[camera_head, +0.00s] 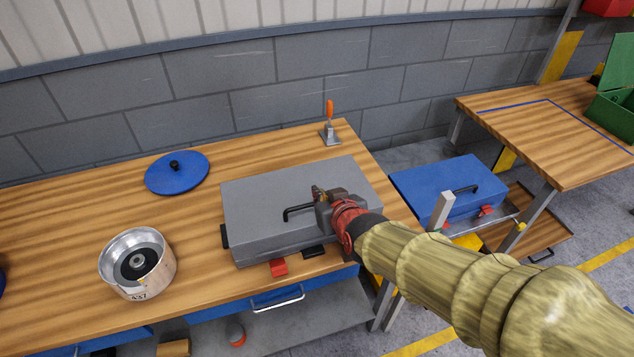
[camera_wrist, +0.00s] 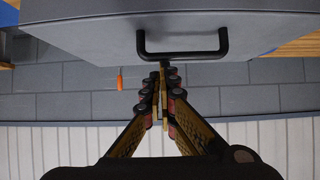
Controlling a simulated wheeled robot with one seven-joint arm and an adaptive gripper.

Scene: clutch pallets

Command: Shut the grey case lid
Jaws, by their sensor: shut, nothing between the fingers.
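The grey case (camera_head: 255,205) sits on the wooden bench, and its lid lies down over the body. I cannot tell whether a small gap remains at the front seam. A black bar handle (camera_head: 290,213) is on the lid; it also shows in the wrist view (camera_wrist: 182,55). My gripper (camera_head: 317,190) is over the lid, just right of the handle in the head view. Its fingers are together and empty in the wrist view (camera_wrist: 161,72), with the tips close to the handle. Whether the tips touch the lid is unclear. My wrist hides part of the lid's right side.
A metal pot (camera_head: 137,265) and a blue round lid (camera_head: 177,172) stand left. An orange-handled tool (camera_head: 330,125) stands behind. A blue case (camera_head: 450,188) is to the right, beyond the bench edge.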

